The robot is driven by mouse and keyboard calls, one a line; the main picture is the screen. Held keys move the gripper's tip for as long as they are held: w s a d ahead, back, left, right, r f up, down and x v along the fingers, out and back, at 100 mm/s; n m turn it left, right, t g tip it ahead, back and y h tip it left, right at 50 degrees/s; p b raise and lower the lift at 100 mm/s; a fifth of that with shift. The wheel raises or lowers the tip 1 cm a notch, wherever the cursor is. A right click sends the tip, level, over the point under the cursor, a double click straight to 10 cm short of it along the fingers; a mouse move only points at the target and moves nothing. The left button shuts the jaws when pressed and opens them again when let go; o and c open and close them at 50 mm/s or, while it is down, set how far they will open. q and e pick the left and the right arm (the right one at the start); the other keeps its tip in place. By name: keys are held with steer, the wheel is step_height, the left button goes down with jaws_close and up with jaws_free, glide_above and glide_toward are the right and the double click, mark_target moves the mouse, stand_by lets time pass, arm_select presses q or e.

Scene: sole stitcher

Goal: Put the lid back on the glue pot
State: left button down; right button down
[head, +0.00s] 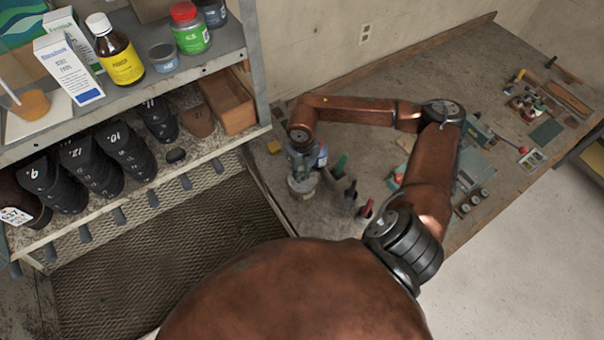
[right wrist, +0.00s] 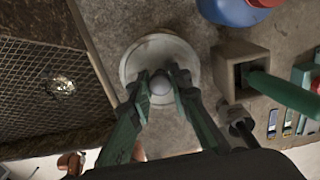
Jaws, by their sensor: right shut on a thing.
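In the right wrist view, a pale round rim (right wrist: 133,62) shows around and below the fingertips. I cannot tell whether it is the lid's edge or the pot's, or whether the lid is seated. In the head view, the grey glue pot (head: 302,187) stands on the bench near its left end, directly below my right gripper (head: 302,168). The fingers are small and partly hidden there. My left gripper is not in view.
A blue container with a red part (right wrist: 232,10) stands close to the pot. A block holder (right wrist: 238,55) with a green-handled tool (right wrist: 285,93) is to its right. The shelf unit (head: 255,60) and mesh panel (head: 170,235) lie left. Small tools cover the bench's far right.

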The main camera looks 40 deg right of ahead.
steer(key=shift+b, duration=0.3)
stand_by(0.5)
stand_by(0.4)
steer(key=c, duration=1.7)
jaws_free()
steer(key=o, duration=0.5)
steer(key=shift+c, duration=0.2)
steer(key=shift+r+p, duration=1.5)
steer(key=shift+r, duration=2.05)
